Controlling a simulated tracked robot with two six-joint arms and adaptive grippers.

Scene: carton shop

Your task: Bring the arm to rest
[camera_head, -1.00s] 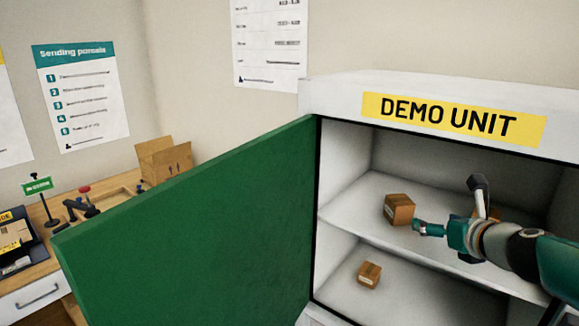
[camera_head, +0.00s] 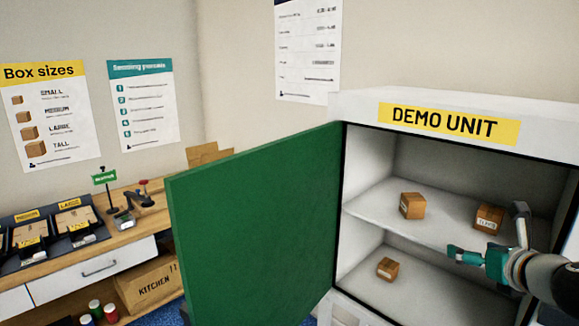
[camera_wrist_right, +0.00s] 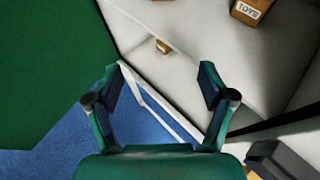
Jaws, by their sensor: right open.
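My right gripper (camera_head: 486,231) is open and empty in front of the demo unit (camera_head: 450,106), near its opening on the right. In the right wrist view its two green fingers (camera_wrist_right: 165,70) stand wide apart with nothing between them. A small brown carton (camera_head: 412,206) and another carton marked TOYS (camera_head: 488,217) sit on the upper shelf (camera_head: 375,205). The TOYS carton is partly behind my gripper in the head view and shows whole-faced at the top of the wrist view (camera_wrist_right: 248,12). A third carton (camera_head: 387,268) sits in the lower compartment. My left gripper does not show.
The unit's green door (camera_head: 255,225) stands open to the left. A wooden workbench (camera_head: 130,235) with sorting trays (camera_head: 70,220) and a stamp-like tool (camera_head: 140,200) is at far left. A KITCHEN carton (camera_head: 147,285) sits under it. Blue floor (camera_wrist_right: 60,145) shows below.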

